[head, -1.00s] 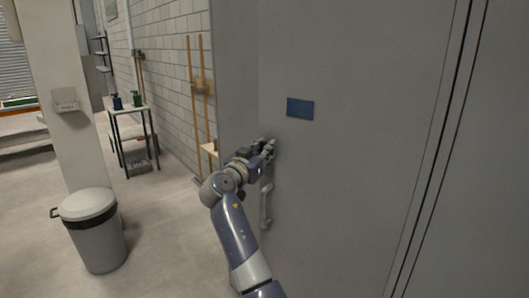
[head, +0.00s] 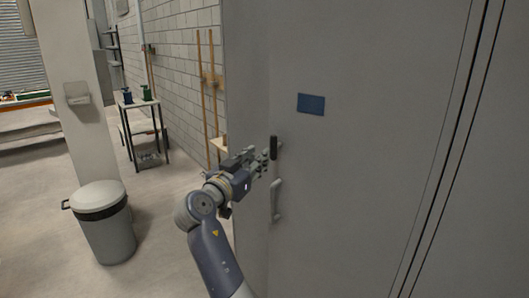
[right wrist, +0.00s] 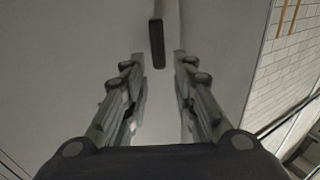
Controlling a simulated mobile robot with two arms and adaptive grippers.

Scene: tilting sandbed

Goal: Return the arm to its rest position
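My right arm reaches up from the bottom in the head view. Its right gripper (head: 264,160) is beside the grey door (head: 370,150). In the right wrist view the two fingers of the gripper (right wrist: 157,62) stand apart with nothing held between them. A small dark upright piece (right wrist: 157,42) shows beyond the gap between the fingertips. In the head view a dark piece (head: 273,147) is on the door by the fingertips, above a light grey lever handle (head: 277,200). I cannot tell whether the fingers touch the door. My left gripper is not in view.
A blue plate (head: 311,104) is on the door. A lidded bin (head: 108,232) stands on the floor at left, near a pillar (head: 82,130). A small table (head: 140,103) with bottles is farther back. The floor between bin and door is open.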

